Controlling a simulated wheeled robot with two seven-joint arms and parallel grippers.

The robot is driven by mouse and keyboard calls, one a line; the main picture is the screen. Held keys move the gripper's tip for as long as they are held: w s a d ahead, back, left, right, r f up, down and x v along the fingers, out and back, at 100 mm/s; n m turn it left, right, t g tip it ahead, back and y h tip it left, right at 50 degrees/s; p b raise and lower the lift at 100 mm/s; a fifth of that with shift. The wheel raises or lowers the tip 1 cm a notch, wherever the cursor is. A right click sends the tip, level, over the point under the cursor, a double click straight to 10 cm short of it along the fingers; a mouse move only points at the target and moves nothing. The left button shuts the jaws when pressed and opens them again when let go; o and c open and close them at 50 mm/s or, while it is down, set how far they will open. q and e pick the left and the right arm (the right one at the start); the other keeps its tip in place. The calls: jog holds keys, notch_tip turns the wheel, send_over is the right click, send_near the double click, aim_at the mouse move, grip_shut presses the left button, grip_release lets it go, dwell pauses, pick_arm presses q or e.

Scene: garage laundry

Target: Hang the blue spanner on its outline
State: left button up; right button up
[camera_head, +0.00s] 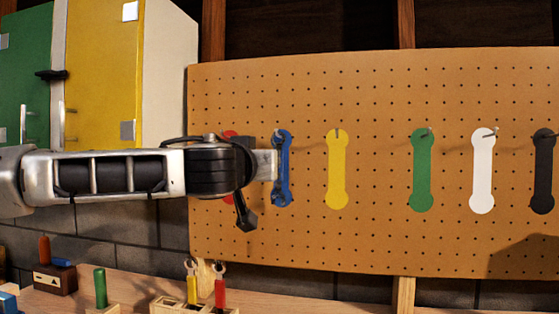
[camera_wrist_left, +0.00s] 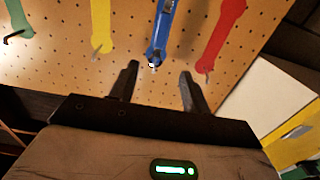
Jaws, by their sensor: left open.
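The blue spanner (camera_head: 284,170) hangs upright against the pegboard, over the blue outline, with its upper end at the peg. It also shows in the left wrist view (camera_wrist_left: 164,28), with the peg tip at its near end. My left gripper (camera_head: 268,165) is just left of the spanner in the head view. In the left wrist view the two fingers of my left gripper (camera_wrist_left: 159,68) are spread apart with nothing between them, and the spanner's end lies just beyond the gap. My right gripper is not in view.
The pegboard (camera_head: 379,247) also bears red, yellow (camera_head: 337,170), green (camera_head: 421,172), white (camera_head: 482,172) and black (camera_head: 544,172) outlines with pegs. Red (camera_head: 220,291) and yellow (camera_head: 193,290) spanners stand in a wooden holder on the bench below. Green and yellow cabinets (camera_head: 101,60) are at upper left.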

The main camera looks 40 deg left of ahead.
pick_arm(q)
jog(key=p+x, duration=0.3)
jog(key=x, duration=1.1)
jog(key=shift+p, duration=0.3)
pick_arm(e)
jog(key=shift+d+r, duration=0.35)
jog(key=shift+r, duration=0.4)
pick_arm(q)
jog(key=shift+w, duration=0.1)
grip_shut()
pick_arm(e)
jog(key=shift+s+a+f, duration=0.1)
pick_arm(q)
jog(key=shift+f, duration=0.1)
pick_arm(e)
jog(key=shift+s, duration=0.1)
pick_arm(q)
grip_release()
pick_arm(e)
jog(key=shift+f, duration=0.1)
